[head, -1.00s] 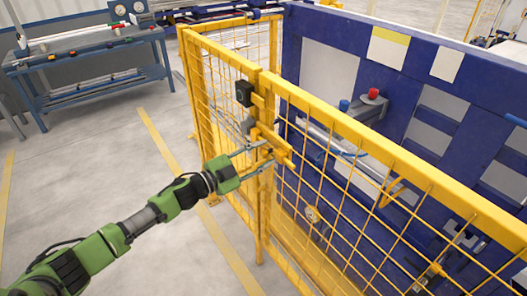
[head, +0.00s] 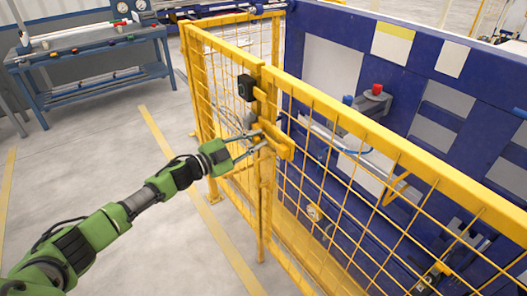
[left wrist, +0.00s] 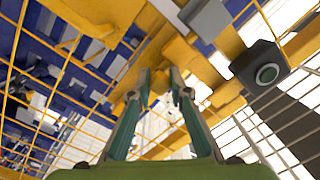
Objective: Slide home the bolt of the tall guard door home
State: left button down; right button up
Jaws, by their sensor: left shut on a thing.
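The tall guard door is a yellow mesh panel (head: 345,195) in a yellow frame, standing beside another mesh panel at a post. Its yellow bolt assembly (head: 281,147) sits near the top of the post, where the panels meet. My left gripper (head: 265,139) reaches it from the left, with its fingertips at the bolt. In the left wrist view the two fingers (left wrist: 162,78) are shut on a small part of the bolt, which they mostly hide. How far the bolt is across the joint cannot be told. My right gripper is not in view.
A black box (head: 246,87) with a round face is on the post just above the bolt. A blue machine (head: 330,30) stands behind the mesh. A blue workbench (head: 90,60) stands at the back left. The floor left of the fence is clear.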

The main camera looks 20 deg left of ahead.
pick_arm(q)
jog(key=shift+w+a, duration=0.2)
jog(key=shift+a, duration=0.15)
jog(key=shift+r, duration=0.1)
jog(key=c, duration=2)
grip_release()
jog(key=shift+o, duration=0.8)
jog(key=shift+s, duration=0.15)
jog(key=v, duration=1.1)
jog(key=shift+s+a, duration=0.2)
jog(key=shift+a, duration=0.15)
